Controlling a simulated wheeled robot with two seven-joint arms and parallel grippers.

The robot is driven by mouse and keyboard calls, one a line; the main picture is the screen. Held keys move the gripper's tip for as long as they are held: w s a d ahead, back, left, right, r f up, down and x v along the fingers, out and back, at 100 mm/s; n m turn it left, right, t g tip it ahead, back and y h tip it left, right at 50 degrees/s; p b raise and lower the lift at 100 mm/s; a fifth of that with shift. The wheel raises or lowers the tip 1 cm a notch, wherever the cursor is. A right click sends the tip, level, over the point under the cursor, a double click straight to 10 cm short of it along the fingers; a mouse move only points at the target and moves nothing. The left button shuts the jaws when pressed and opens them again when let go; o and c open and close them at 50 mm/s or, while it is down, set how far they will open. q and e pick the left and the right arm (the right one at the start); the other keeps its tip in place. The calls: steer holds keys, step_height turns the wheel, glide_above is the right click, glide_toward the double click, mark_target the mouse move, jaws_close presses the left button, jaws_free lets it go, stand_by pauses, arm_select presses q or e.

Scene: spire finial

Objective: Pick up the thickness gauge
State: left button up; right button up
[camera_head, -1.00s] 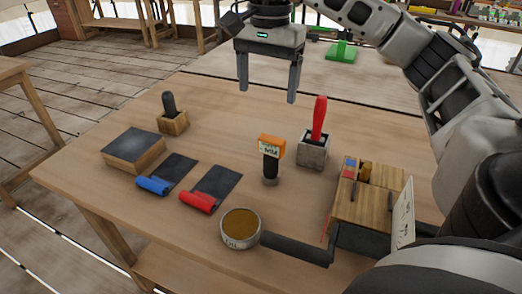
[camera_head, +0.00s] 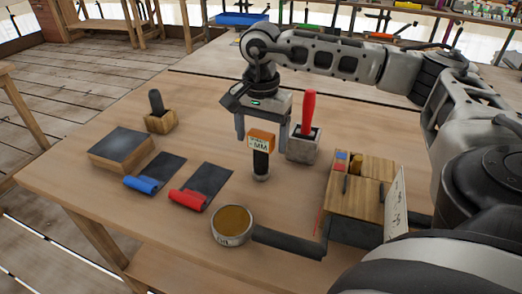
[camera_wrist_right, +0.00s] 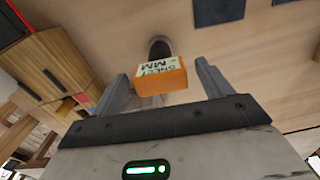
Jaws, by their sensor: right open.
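The thickness gauge (camera_head: 261,160) stands upright on the table, with an orange head carrying a white "MM" label and a dark stem on a small round base. In the wrist view its orange head (camera_wrist_right: 160,78) appears between my two fingers, with a gap on each side. My right gripper (camera_head: 262,140) is open and points down, just behind the gauge in the head view; the gauge's head hides part of it. The fingers (camera_wrist_right: 164,86) hold nothing. My left gripper is not in view.
A grey block with a red handle (camera_head: 304,148) stands close right of the gripper. A wooden box (camera_head: 352,205) is to the right and a round tin (camera_head: 232,226) in front. Red (camera_head: 188,200) and blue (camera_head: 143,184) rolls on dark sheets lie left.

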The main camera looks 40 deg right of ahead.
steer(key=shift+f, duration=0.95)
steer(key=c, duration=1.2)
steer(key=shift+o, duration=0.2)
steer(key=shift+r, duration=0.15)
